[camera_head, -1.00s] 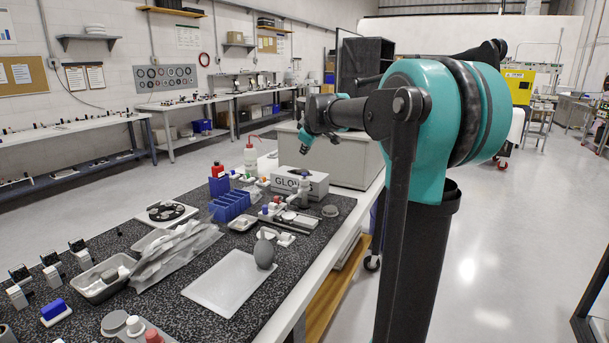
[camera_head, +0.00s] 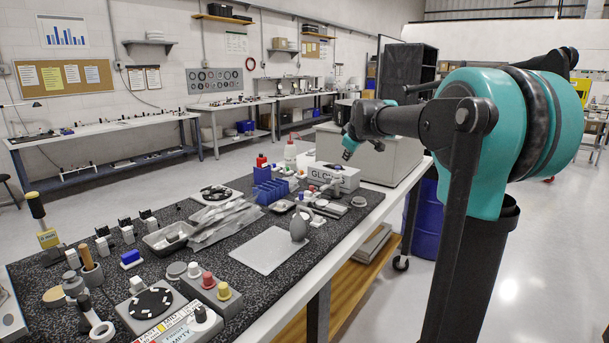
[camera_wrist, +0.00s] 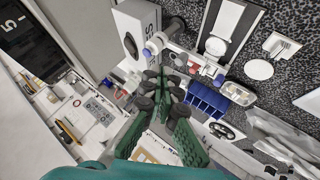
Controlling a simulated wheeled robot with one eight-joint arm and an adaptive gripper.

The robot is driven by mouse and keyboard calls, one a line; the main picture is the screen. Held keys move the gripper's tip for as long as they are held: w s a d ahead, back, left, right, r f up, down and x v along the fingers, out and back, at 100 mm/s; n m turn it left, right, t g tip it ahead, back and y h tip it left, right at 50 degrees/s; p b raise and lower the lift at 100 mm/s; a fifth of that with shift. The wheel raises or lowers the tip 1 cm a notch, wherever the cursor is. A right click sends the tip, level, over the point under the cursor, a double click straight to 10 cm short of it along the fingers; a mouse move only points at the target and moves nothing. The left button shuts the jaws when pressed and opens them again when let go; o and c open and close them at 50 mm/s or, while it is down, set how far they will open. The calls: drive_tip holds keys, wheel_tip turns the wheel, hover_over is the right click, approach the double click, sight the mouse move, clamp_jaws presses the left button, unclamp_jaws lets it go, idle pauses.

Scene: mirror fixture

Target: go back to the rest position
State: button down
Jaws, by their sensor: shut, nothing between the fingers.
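My gripper (camera_head: 347,152) shows in the head view at the end of my arm, raised in front of the large grey box at the bench's far end. In the wrist view my gripper (camera_wrist: 165,78) has its dark fingertips together, with nothing between them. It is apart from the bench items. My teal and dark arm is bent and fills the right of the head view.
A blue drum (camera_head: 426,218) stands beyond the bench. The floor (camera_head: 560,260) at right is clear.

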drive_tip(key=s+d+f+m+g, duration=0.1)
drive_tip(key=s+f+m, duration=0.2)
drive_tip(key=s+f, duration=0.7)
drive_tip(key=s+d+f+m+g, duration=0.1)
drive_tip(key=s+f+m+g, duration=0.1)
drive_tip(key=s+f, duration=0.9)
drive_tip(key=s+d+f+m+g+h, duration=0.1)
drive_tip(key=s+f+m, duration=0.4)
drive_tip(key=s+f, duration=0.6)
drive_tip(key=s+d+g, duration=0.1)
drive_tip(key=s, duration=0.9)
drive_tip(key=shift+f, duration=0.2)
